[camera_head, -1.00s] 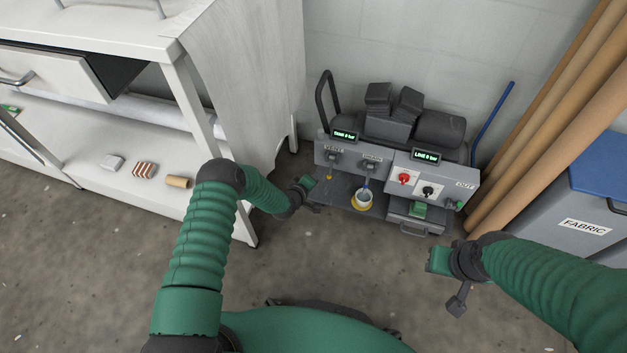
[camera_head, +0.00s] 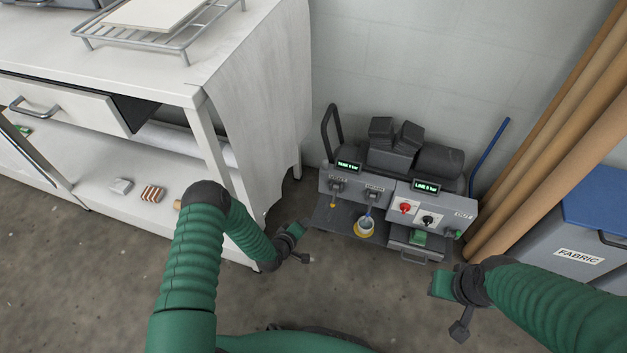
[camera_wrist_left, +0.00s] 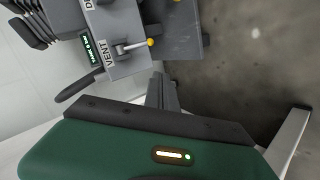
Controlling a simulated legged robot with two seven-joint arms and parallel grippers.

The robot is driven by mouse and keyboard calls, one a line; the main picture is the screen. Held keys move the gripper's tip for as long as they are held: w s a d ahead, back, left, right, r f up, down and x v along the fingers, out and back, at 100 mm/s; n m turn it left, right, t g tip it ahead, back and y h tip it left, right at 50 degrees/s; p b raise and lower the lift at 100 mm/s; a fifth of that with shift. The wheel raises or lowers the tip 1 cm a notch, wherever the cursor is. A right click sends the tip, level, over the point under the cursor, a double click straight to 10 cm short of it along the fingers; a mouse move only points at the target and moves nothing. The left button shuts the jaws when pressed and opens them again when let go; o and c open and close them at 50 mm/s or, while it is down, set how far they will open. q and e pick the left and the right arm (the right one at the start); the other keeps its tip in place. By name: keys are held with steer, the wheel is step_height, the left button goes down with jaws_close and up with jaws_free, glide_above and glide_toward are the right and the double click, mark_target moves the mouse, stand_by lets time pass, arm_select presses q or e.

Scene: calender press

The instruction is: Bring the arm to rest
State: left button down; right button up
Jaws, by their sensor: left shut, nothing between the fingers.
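My left arm (camera_head: 196,262) comes in from the left and bends at a dark elbow. Its gripper (camera_head: 303,258) hangs over the floor, in front of and left of the grey compressor unit (camera_head: 385,195), apart from it. In the left wrist view the dark fingers (camera_wrist_left: 162,92) are together with nothing held, near the unit's vent lever (camera_wrist_left: 133,46) in the picture. My right arm (camera_head: 555,300) comes in from the right. Its gripper (camera_head: 461,327) points down over the floor in front of the unit, apparently empty; its finger gap is too small to tell.
A white workbench (camera_head: 250,85) with a draped cloth and open drawer (camera_head: 65,103) stands left. Its lower shelf holds small items, one a striped block (camera_head: 152,193). Brown rolls (camera_head: 545,150) and a fabric bin (camera_head: 590,225) stand right.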

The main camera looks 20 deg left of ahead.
arm_select(q)
steer(key=s+a+r+m+g+y, duration=0.15)
steer(key=r+m, duration=0.25)
steer(key=r, duration=0.4)
steer(key=s+r+m+g+h, duration=0.1)
steer(key=s+r+m+g, duration=0.15)
steer(key=r, duration=0.55)
steer(key=s+r+m+g+y, duration=0.1)
steer(key=s+r+m+g, duration=0.1)
steer(key=s+r, duration=0.6)
steer(key=s+r+m+g+y, duration=0.1)
steer(key=s+r+m+g, duration=0.15)
steer(key=s+r, duration=0.6)
steer(key=w+p+v, duration=0.1)
steer(key=p+v, duration=1.3)
steer(key=p, duration=0.2)
steer(key=w+p+v, duration=0.2)
steer(key=p+v, duration=1.3)
steer(key=p, duration=0.1)
steer(key=shift+w+r+p, duration=0.3)
steer(key=shift+r, duration=0.4)
steer(key=shift+a, duration=0.1)
